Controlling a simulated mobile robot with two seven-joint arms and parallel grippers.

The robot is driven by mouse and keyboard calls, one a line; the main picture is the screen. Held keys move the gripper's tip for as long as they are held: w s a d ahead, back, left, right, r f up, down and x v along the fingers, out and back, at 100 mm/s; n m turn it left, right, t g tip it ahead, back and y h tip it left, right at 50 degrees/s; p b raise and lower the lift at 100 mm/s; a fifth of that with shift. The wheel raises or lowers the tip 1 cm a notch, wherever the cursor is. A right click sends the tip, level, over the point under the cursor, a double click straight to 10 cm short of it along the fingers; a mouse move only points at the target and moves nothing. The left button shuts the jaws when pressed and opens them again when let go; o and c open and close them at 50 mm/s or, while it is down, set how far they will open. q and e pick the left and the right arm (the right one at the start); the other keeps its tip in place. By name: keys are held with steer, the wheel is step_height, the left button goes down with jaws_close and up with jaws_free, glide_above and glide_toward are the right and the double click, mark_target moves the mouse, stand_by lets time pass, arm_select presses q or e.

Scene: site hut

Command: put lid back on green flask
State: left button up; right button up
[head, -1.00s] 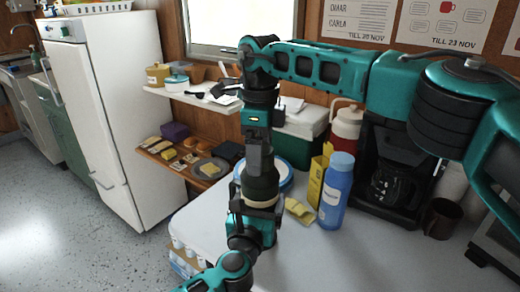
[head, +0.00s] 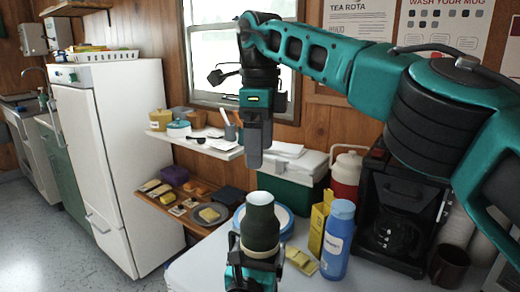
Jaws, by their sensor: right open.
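The green flask (head: 260,229) stands upright at the front of the white table, dark green in its body. A lighter grey-green lid (head: 260,199) sits on top of it, looking level; I cannot tell how tightly it is seated. My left gripper (head: 257,246) is around the flask's lower body, with a black jaw on each side. The flask's base is hidden behind this gripper. My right gripper (head: 253,160) points down above the lid, open and empty, with a clear gap between them. Its fingers line up edge-on in this view.
Close right of the flask are a yellow box (head: 319,224), a blue bottle (head: 338,240) and a yellow cloth (head: 300,260). A plate (head: 284,218) lies behind it. A coffee maker (head: 396,215), red-white jug (head: 346,176) and green cooler (head: 288,182) stand further back.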

arm_select(q)
steer(key=o, duration=1.8)
steer(key=p+v, duration=0.1)
steer(key=v, duration=1.2)
steer(key=shift+f, duration=0.1)
